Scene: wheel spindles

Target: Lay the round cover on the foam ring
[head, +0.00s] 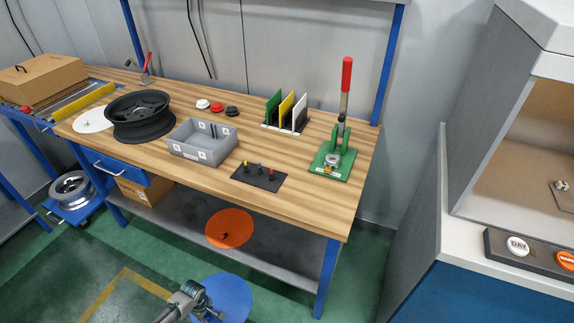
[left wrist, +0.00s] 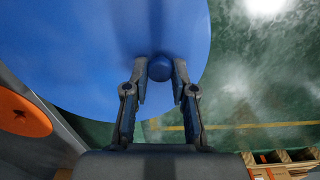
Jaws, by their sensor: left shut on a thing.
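The round blue cover (head: 232,293) is a large flat disc at the bottom of the head view, in front of the workbench and above the floor. It fills much of the left wrist view (left wrist: 90,50). My left gripper (head: 196,302) is shut on the cover's small blue knob (left wrist: 160,70), with one finger on each side in the left wrist view. An orange disc (head: 229,229) shows at the lower shelf; it has a dark centre in the left wrist view (left wrist: 20,114). I cannot make out a foam ring for certain. My right gripper is out of view.
The workbench (head: 305,205) carries a black wheel rim (head: 140,128), white disc (head: 92,120), grey bin (head: 187,155), black pin plate (head: 258,178) and green lever press (head: 332,167). A machine (head: 466,130) stands right. Green floor (head: 120,245) is open in front.

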